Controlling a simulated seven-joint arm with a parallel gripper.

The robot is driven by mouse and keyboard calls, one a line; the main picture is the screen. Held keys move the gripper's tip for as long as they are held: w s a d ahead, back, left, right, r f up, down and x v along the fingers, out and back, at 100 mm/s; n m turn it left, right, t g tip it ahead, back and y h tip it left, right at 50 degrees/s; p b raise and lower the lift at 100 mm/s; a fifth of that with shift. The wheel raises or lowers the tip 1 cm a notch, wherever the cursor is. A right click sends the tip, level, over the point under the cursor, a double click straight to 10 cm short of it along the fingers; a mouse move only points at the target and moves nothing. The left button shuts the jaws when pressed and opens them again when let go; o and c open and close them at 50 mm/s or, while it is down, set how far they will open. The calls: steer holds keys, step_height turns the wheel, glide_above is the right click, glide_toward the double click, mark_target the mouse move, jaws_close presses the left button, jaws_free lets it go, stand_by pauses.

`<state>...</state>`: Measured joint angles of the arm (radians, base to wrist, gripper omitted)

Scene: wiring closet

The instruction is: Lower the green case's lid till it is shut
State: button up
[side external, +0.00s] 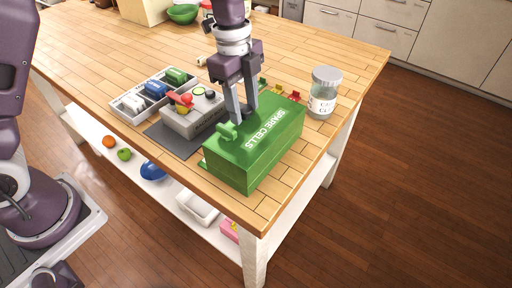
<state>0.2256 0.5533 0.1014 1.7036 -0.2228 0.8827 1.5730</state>
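The green case (250,168) stands on the wooden table near its front right corner. Its lid (264,128), marked "SPARE CELLS", lies over the top of the case and looks level or nearly so. I cannot tell whether a thin gap is left under it. A green knob or latch (227,131) sticks up at its left edge. My gripper (244,114) points down at the lid's rear left part, its tips at or just above the surface. Its two fingers look apart, with nothing seen between them. Whether they touch the lid is unclear.
A divided tray (128,112) is farther left.

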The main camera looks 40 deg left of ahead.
steer(key=shift+a+r, duration=0.2)
steer(key=shift+r, duration=1.3)
steer(key=shift+a+r, duration=0.15)
steer(key=shift+r, duration=1.35)
steer(key=shift+r, duration=0.25)
steer(key=s+a+r+n+t, duration=0.2)
steer(key=s+a+r+n, duration=0.3)
steer(key=s+r, duration=0.5)
steer(key=s+a+f+n+t, duration=0.1)
steer(key=s+f+n, duration=0.1)
steer(key=s+n, duration=0.4)
steer(key=s+a+f+n+t+y, duration=0.1)
steer(key=s+a+n+t, duration=0.1)
steer(key=s+n, duration=0.5)
steer(key=shift+s+a+f+t, duration=0.25)
steer(key=shift+s+f+t, duration=0.1)
steer(key=shift+s, duration=0.85)
